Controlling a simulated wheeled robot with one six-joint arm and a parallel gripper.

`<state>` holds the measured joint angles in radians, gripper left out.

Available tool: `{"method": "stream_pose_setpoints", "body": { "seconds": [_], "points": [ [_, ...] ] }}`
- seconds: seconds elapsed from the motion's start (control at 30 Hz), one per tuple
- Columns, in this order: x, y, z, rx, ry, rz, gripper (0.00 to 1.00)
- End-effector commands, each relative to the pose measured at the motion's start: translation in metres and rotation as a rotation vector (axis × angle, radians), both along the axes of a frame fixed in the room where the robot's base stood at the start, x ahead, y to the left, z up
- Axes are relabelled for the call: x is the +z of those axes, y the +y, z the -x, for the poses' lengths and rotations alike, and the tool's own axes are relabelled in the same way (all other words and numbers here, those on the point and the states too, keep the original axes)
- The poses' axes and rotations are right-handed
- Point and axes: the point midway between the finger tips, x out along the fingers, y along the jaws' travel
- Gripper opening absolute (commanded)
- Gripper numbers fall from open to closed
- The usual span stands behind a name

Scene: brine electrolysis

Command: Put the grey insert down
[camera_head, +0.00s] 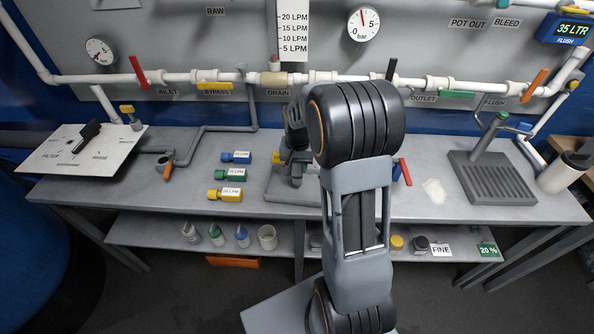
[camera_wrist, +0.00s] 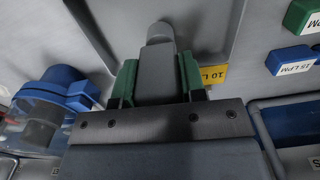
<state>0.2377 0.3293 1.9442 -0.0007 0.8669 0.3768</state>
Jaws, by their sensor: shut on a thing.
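In the wrist view my gripper (camera_wrist: 157,80) has green-padded fingers closed on both sides of the grey insert (camera_wrist: 158,52). The insert is a plain block with a narrower rounded end that points away from the gripper. Below it in that view lies a grey surface with a raised edge. I cannot tell whether the insert touches that surface. In the head view my arm hides most of the gripper, which is over the middle of the bench (camera_head: 160,202), and the insert cannot be made out clearly there.
Blue (camera_head: 236,157), green (camera_head: 228,174) and yellow (camera_head: 227,194) labelled blocks lie left of my gripper. A clear housing with a blue top (camera_wrist: 65,92) is close by in the wrist view.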

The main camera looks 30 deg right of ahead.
Motion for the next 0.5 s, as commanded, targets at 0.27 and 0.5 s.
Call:
{"method": "stream_pose_setpoints", "body": {
  "seconds": [0.27, 0.5],
  "points": [
    [-0.024, 0.001, 0.001, 0.001, 0.002, -0.001, 0.1],
    [-0.024, 0.001, 0.001, 0.001, 0.001, -0.001, 0.1]
  ]
}}
